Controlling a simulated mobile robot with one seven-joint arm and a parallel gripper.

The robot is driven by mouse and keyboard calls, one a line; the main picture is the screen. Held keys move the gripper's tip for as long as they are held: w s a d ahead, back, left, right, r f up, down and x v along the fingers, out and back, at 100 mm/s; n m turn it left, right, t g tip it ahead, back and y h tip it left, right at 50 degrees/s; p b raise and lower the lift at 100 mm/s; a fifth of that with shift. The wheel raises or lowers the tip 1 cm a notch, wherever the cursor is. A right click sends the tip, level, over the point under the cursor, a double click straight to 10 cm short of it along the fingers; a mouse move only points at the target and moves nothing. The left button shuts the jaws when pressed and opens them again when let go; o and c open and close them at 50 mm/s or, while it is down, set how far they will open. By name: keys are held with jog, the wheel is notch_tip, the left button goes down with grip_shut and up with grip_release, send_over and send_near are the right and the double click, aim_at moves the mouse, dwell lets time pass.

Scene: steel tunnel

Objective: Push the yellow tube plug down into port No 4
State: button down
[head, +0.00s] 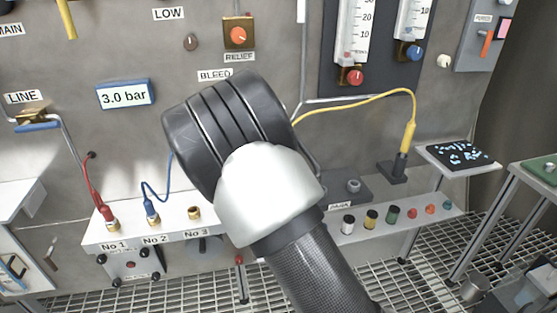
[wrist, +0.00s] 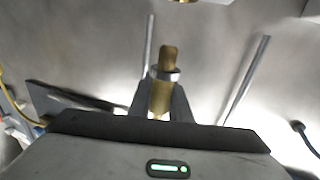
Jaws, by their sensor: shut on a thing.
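The yellow tube plug (head: 407,138) stands upright in a black holder at the right in the head view, with its yellow tube (head: 350,103) arching left behind my arm. Ports No 1 (head: 112,224), No 2 (head: 153,218) and No 3 (head: 194,212) show on the white shelf. Port No 4 is hidden behind my arm. My gripper (wrist: 161,100) shows in the wrist view, shut on a brass fitting (wrist: 168,56) with a steel collar. In the head view my wrist hides the gripper, which is away from the yellow plug.
A red tube (head: 93,181) and a blue tube (head: 158,198) run to ports No 1 and No 2. Several coloured caps (head: 371,219) line the shelf right of my arm. A grey block (head: 335,187) marked PARK stands behind them. A dark tray (head: 458,153) is farther right.

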jog(key=shift+f+b, duration=0.9)
jog(key=shift+f, duration=0.4)
jog(key=shift+b, duration=0.8)
dwell(0.7)
jog(key=shift+f+b, duration=0.85)
jog(key=shift+b, duration=0.1)
jog(key=shift+f, duration=0.8)
jog(key=c, duration=1.6)
grip_release()
jog(key=shift+o, duration=0.2)
jog(key=s+p, duration=0.6)
jog(key=s, duration=1.1)
jog(key=shift+s+d, duration=0.15)
jog(key=shift+s, duration=0.05)
